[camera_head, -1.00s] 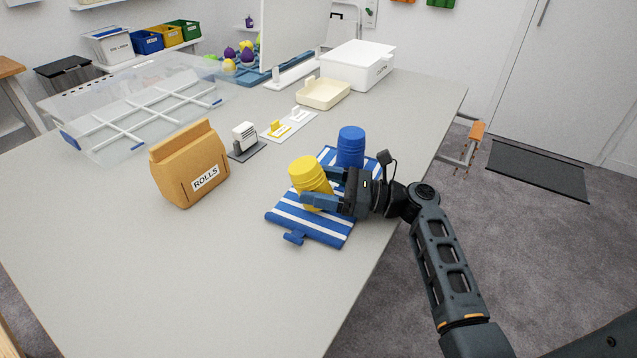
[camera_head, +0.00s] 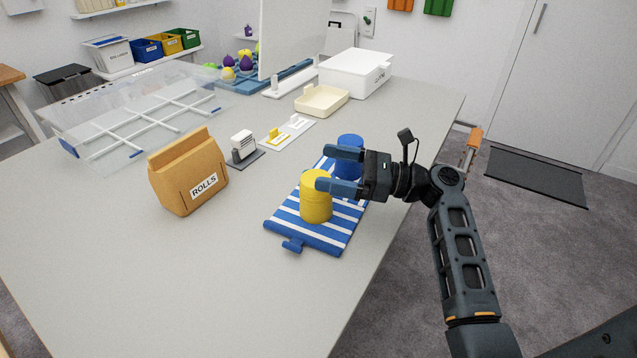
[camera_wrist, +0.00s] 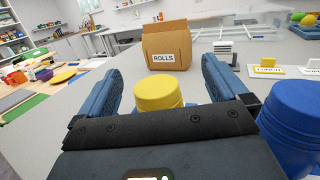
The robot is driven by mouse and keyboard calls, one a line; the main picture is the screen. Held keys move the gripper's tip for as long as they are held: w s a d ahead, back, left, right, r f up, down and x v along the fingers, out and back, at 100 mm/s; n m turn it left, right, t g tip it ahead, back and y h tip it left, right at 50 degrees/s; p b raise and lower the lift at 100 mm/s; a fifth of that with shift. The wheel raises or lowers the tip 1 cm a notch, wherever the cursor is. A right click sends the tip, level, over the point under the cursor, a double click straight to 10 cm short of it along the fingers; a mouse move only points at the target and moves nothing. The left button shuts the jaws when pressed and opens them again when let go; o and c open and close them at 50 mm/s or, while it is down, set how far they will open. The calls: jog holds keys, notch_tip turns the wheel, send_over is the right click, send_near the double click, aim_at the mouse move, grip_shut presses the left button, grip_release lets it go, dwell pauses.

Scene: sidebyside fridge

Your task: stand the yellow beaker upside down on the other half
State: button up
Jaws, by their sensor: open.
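The yellow beaker (camera_head: 315,202) stands upright-axis on the near half of the blue-and-white striped mat (camera_head: 284,233), with a flat closed face on top. It also shows in the wrist view (camera_wrist: 158,94), ahead of and between my fingers. The blue beaker (camera_head: 350,144) stands on the far half, partly hidden behind my gripper; it shows at the right of the wrist view (camera_wrist: 293,125). My gripper (camera_head: 341,169) is open and empty. Its fingers are above and to the right of the yellow beaker in the head view; I cannot tell whether one touches it.
A paper bag labelled ROLLS (camera_head: 188,173) stands left of the mat. Small label stands (camera_head: 244,146), a cream tray (camera_head: 322,100) and a white box (camera_head: 356,73) are farther back. The front table surface (camera_head: 200,280) is clear.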

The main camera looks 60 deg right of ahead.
jog(key=s+d+r, duration=0.5)
jog(key=s, duration=0.1)
jog(key=shift+d, duration=0.3)
jog(key=shift+s, duration=0.2)
